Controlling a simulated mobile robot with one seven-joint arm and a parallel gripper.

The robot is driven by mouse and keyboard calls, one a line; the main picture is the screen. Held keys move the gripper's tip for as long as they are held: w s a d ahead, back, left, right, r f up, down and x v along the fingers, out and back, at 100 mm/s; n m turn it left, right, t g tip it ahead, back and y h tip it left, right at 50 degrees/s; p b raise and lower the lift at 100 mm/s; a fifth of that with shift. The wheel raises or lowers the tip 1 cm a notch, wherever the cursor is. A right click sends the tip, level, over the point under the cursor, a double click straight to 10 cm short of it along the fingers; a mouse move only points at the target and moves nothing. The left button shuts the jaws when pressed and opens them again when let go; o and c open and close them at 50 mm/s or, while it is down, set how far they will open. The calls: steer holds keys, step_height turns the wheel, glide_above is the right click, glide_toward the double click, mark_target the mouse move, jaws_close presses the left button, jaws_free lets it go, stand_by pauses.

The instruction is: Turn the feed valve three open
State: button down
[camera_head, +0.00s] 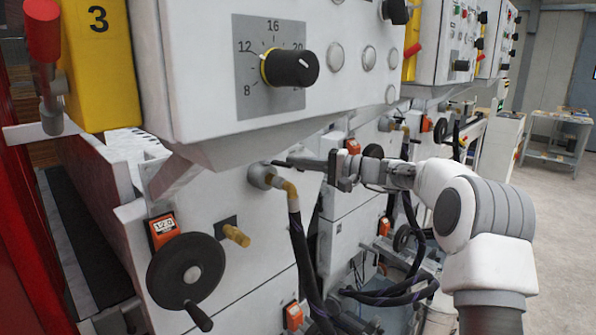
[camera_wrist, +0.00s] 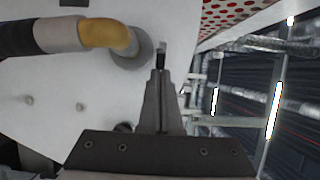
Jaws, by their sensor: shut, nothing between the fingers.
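A grey round fitting (camera_head: 262,175) with a brass-yellow elbow (camera_head: 288,190) and a black hose sits on the white machine's side panel. In the wrist view the yellow elbow (camera_wrist: 105,35) and its grey flange (camera_wrist: 145,50) are at the upper left. My gripper (camera_head: 290,163) is beside this fitting, pointing left, with its fingers together and empty. In the wrist view my gripper (camera_wrist: 160,72) has a small dark and silver piece (camera_wrist: 161,54) just beyond its tips. I cannot tell whether it is a valve lever or touches the fingers. No label marks valve three at the fitting.
A yellow panel marked 3 (camera_head: 97,60) and a red handle (camera_head: 42,30) are at the upper left. A control box with a black dial (camera_head: 290,68) overhangs the fitting. A black handwheel (camera_head: 186,270) is below left. Open floor (camera_head: 560,215) lies at right.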

steer(key=shift+s+a+f+m+t+h+b, duration=0.1)
steer(key=shift+s+m+t+b, duration=0.2)
steer(key=shift+b, duration=0.4)
steer(key=shift+s+a+n+t+h+b, duration=0.15)
steer(key=shift+s+b, duration=0.2)
steer(key=shift+b, duration=0.3)
steer(key=shift+s+a+f+m+t+h+b, duration=0.15)
steer(key=shift+s+m+b, duration=0.15)
steer(key=shift+b, duration=0.4)
steer(key=shift+d+r, duration=0.1)
steer(key=shift+r, duration=0.05)
